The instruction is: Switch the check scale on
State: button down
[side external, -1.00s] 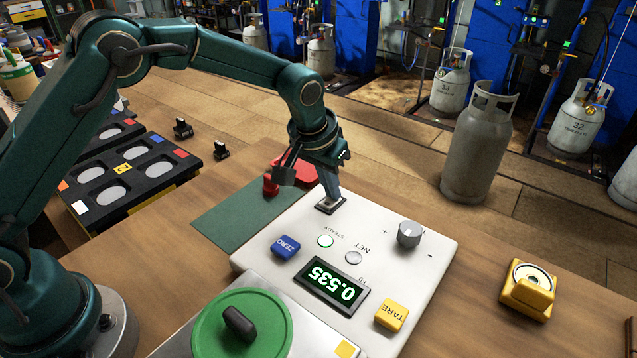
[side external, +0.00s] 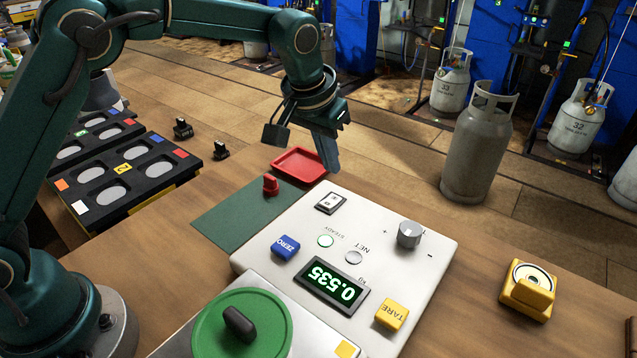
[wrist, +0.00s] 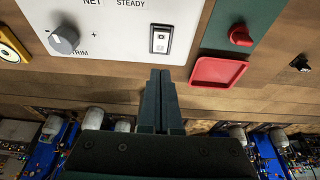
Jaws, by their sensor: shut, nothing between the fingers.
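The check scale (side external: 385,265) is a white console with a lit green display (side external: 332,286) reading 0.535. My gripper (side external: 328,165) is shut and empty, above and beyond the switch, apart from the console. In the wrist view its two fingers (wrist: 161,75) lie together, pointing toward the switch.
A blue ZERO button (side external: 286,247), a yellow TARE button (side external: 391,315) and a grey knob (side external: 409,233) stand on the console. A red tray (side external: 298,164) and a red-knobbed piece (side external: 270,185) are by the green mat (side external: 235,215). A yellow block (side external: 528,291) is at right. A grey cylinder (side external: 477,150) stands beyond.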

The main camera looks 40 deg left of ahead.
notch_tip(320, 180, up, 8)
jog(key=shift+s, duration=0.4)
jog(key=shift+f, duration=0.1)
jog(key=s+a+r+t, duration=0.2)
jog(key=s+a+r, duration=0.3)
jog(key=s+r, duration=0.5)
jog(key=s+a+f, duration=0.2)
jog(key=s+f, duration=1)
jog(key=s, duration=0.2)
jog(key=shift+f, duration=0.35)
